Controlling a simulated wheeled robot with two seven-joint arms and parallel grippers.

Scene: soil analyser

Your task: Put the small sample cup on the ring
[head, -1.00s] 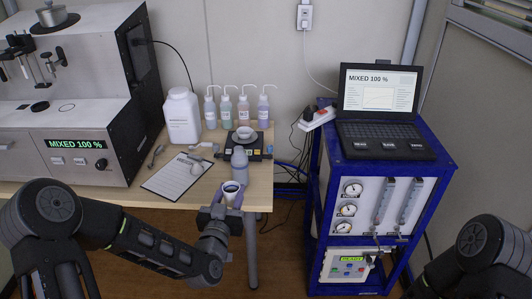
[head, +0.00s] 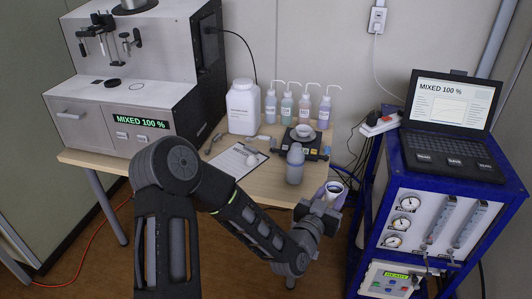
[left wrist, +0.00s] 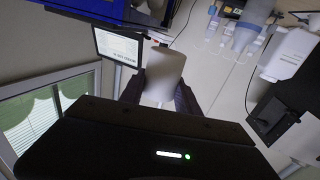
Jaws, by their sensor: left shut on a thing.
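My left gripper (head: 325,204) is shut on the small sample cup (head: 336,187), a pale cup with a dark inside, held upright off the front right corner of the wooden table. In the left wrist view the pale cup (left wrist: 164,76) sits between the two dark fingers. My right gripper is out of view.
The grey analyser (head: 150,60) fills the left of the table. A bottle (head: 295,165) stands near the table's right edge, in front of a balance (head: 311,151) with a bowl. The blue rack (head: 404,160) with a laptop (head: 452,120) is close right of the cup.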

